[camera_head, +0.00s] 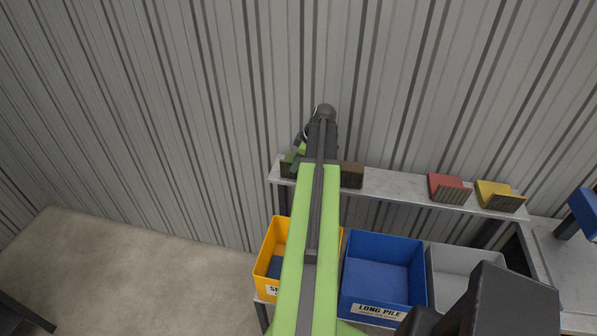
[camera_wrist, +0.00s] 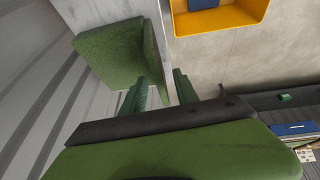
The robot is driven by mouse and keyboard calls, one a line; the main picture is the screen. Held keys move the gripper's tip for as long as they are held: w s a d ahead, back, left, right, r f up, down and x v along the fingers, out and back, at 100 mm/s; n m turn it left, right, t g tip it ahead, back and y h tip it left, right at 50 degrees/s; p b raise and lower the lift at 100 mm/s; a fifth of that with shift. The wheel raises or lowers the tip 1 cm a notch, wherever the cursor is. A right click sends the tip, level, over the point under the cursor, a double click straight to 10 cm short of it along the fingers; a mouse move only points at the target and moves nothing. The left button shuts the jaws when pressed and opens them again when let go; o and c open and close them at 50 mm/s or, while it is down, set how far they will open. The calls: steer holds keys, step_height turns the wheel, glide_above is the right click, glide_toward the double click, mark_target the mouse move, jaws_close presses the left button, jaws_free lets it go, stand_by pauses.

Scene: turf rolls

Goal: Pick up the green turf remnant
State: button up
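The green turf remnant (camera_wrist: 108,54) is a bent piece with a flat part and a raised flap, lying on the grey shelf. In the head view it shows as a dark green bit (camera_head: 287,164) at the shelf's left end, mostly hidden by my arm. My gripper (camera_wrist: 163,82) has two dark green fingers spread apart. The flap's near end reaches into the gap between them; I cannot tell whether either finger touches it. In the head view the fingers are largely hidden behind the arm.
Brown (camera_head: 352,176), red (camera_head: 448,187) and yellow (camera_head: 499,195) remnants stand along the shelf (camera_head: 395,185). Below are a yellow bin (camera_head: 271,259), a blue bin (camera_head: 384,277) and a grey bin (camera_head: 464,263). A corrugated wall (camera_head: 430,90) stands close behind. Floor at left is clear.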

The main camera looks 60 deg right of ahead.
mark_target(294, 177)
steer(key=b+x, duration=0.2)
steer(key=x, duration=0.2)
steer(key=shift+s+r, duration=0.1)
steer(key=shift+r, duration=0.05)
jaws_close()
stand_by(0.5)
